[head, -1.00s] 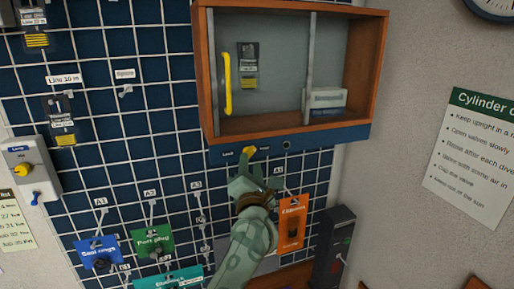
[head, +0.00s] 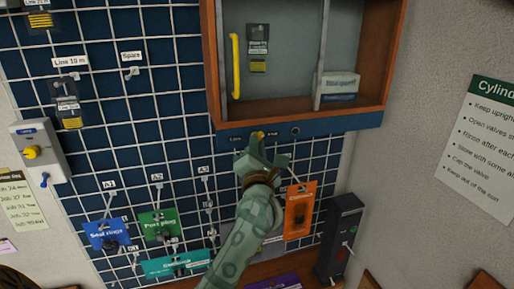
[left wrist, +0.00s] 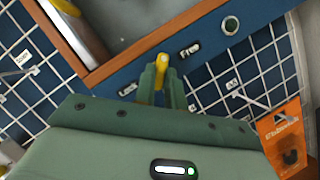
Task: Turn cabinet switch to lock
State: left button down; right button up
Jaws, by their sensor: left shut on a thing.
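The cabinet (head: 300,122) is a wooden case with a blue strip along its lower edge. The yellow switch (head: 258,135) sits on that strip and also shows in the left wrist view (left wrist: 162,60). There the "Lock" label (left wrist: 127,89) is to its lower left and the "Free" label (left wrist: 189,49) to its upper right. My left gripper (head: 262,152) is at the switch from below; its green fingers (left wrist: 162,84) are shut on the switch handle, one on each side. The fingers hide part of the handle. My right gripper is not in view.
A round hole (head: 295,131) is in the strip right of the switch. Below hang an orange packet (head: 300,210), a green one (head: 160,226) and a blue one (head: 107,236) on the grid wall. A dark box (head: 341,238) stands at lower right.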

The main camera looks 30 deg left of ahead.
pick_arm(q)
jog(key=shift+w+d+r+n+g+y+b, duration=0.15)
jog(key=shift+n+g+y+b, duration=1.25)
jog(key=shift+n+b, duration=2.95)
jog(key=shift+w+d+f+n+g+y+b, duration=0.15)
jog(key=shift+n+g+y+b, duration=1.25)
jog(key=shift+n+b, duration=2.95)
jog(key=shift+w+d+r+n+g+y+b, duration=0.15)
jog(key=shift+n+g+y+b, duration=1.2)
jog(key=shift+n+b, duration=2.95)
jog(key=shift+m+g+h+b, duration=0.3)
jog(key=shift+g+h+b, duration=0.05)
jog(key=shift+b, duration=0.1)
jog(key=c, duration=1.5)
grip_release()
jog(key=shift+w, duration=0.1)
jog(key=shift+o, duration=0.2)
